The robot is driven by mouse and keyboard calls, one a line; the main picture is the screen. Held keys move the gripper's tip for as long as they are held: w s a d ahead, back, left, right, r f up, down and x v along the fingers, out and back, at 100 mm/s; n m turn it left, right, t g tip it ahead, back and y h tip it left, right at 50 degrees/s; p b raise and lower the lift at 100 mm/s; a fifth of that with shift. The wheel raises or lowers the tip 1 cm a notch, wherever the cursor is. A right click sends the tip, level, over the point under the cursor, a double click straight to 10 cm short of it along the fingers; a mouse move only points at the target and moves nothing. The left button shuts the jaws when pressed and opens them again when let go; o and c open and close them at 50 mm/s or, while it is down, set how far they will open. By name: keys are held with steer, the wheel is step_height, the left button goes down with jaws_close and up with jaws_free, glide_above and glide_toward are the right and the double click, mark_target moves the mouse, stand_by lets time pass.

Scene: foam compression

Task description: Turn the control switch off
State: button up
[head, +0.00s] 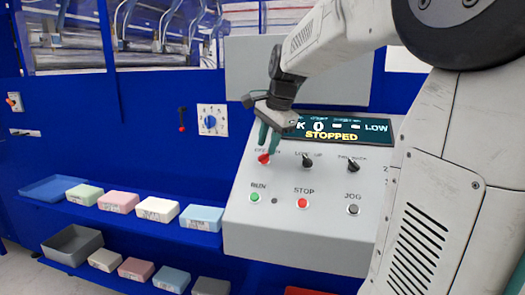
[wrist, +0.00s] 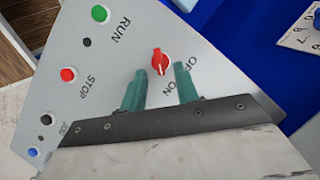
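The control switch is a red rotary knob (head: 263,158) at the upper left of the sloped grey control panel (head: 290,240). In the wrist view the red knob (wrist: 160,62) sits beside the printed words OFF and ON. Which word it points at is hard to tell. My gripper (head: 267,147) is over the knob, its green fingers pointing down at the panel. In the wrist view my gripper (wrist: 160,70) is open, with one fingertip on each side of the knob and a gap to both. Contact with the knob cannot be made out.
The display (head: 335,128) reads STOPPED. Two black knobs (head: 307,161) (head: 353,164) are right of the switch. Below are a green RUN button (head: 255,197), a red STOP button (head: 302,203) and a black JOG button (head: 353,209). Blue shelves with coloured blocks (head: 117,202) stand left.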

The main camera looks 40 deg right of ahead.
mark_target(264, 154)
steer(key=shift+x, duration=1.5)
steer(key=c, duration=0.7)
steer(key=shift+o, duration=0.2)
